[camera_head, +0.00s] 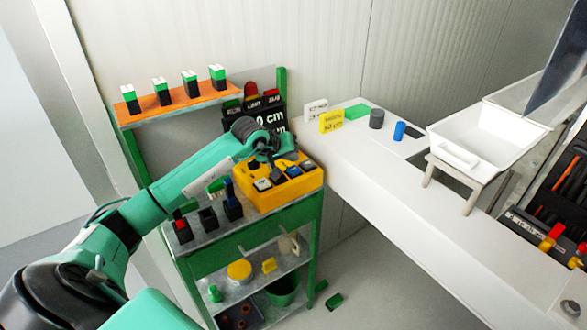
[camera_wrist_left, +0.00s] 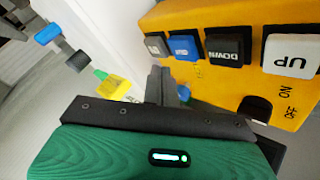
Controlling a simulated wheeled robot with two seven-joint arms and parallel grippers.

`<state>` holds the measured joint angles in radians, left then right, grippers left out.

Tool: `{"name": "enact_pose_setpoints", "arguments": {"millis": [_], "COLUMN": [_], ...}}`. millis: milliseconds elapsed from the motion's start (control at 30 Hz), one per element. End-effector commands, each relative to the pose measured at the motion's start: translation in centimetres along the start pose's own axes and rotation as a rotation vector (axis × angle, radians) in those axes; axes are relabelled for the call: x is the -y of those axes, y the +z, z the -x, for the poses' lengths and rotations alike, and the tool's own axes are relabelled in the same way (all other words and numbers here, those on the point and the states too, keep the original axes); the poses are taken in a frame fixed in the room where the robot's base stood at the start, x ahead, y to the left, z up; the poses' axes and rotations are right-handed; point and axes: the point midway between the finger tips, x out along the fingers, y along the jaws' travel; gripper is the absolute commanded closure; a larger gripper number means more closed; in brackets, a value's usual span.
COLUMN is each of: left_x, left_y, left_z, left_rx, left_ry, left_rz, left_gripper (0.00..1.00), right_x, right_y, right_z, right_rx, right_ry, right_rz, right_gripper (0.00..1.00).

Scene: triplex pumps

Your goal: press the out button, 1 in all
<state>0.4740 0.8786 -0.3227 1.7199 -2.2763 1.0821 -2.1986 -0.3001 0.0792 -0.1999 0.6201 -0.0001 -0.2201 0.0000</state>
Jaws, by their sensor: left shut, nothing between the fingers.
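A yellow control box (camera_head: 290,196) stands on the top of the green cart, and it fills the upper right of the left wrist view (camera_wrist_left: 215,82). Its buttons run in a row: a white UP button (camera_wrist_left: 291,55), a black DOWN button (camera_wrist_left: 226,48), a blue button (camera_wrist_left: 184,46) and a grey button (camera_wrist_left: 156,45). The lettering on the blue and grey ones is too small to read surely. My left gripper (camera_head: 272,163) is shut and empty just over the box. In the wrist view its dark fingertips (camera_wrist_left: 161,72) appear near the grey button; contact cannot be told.
The green cart (camera_head: 262,223) holds several dark blocks beside the box. An orange shelf (camera_head: 180,102) with green-topped blocks is behind. A white counter (camera_head: 400,195) at the right carries a yellow sign (camera_head: 331,122), a blue cylinder (camera_head: 399,131) and a white tray (camera_head: 488,140).

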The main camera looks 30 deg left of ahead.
Motion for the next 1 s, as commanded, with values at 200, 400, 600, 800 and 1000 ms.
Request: {"name": "enact_pose_setpoints", "arguments": {"millis": [200,400,600,800,1000], "left_x": [-1.2,-1.8,-1.8,-1.8,-1.8], "left_y": [-1.3,-1.8,-1.8,-1.8,-1.8], "left_z": [1.7,2.5,2.5,2.5,2.5], "left_rx": [-0.003,0.0,0.0,0.0,-0.001], "left_ry": [0.0,-0.001,0.0,0.0,0.0], "left_rz": [-0.001,0.0,0.0,0.0,0.0], "left_gripper": [1.0,1.0,1.0,1.0,1.0], "right_x": [0.0,0.0,0.0,0.0,0.0], "right_y": [-0.1,-0.1,-0.1,-0.1,-0.1], "right_z": [0.8,1.1,1.1,1.1,1.1], "right_rx": [0.0,0.0,0.0,0.0,0.0], "right_ry": [0.0,0.0,0.0,0.0,0.0], "right_rz": [0.0,0.0,0.0,0.0,0.0], "right_gripper": [1.0,1.0,1.0,1.0,1.0]}}
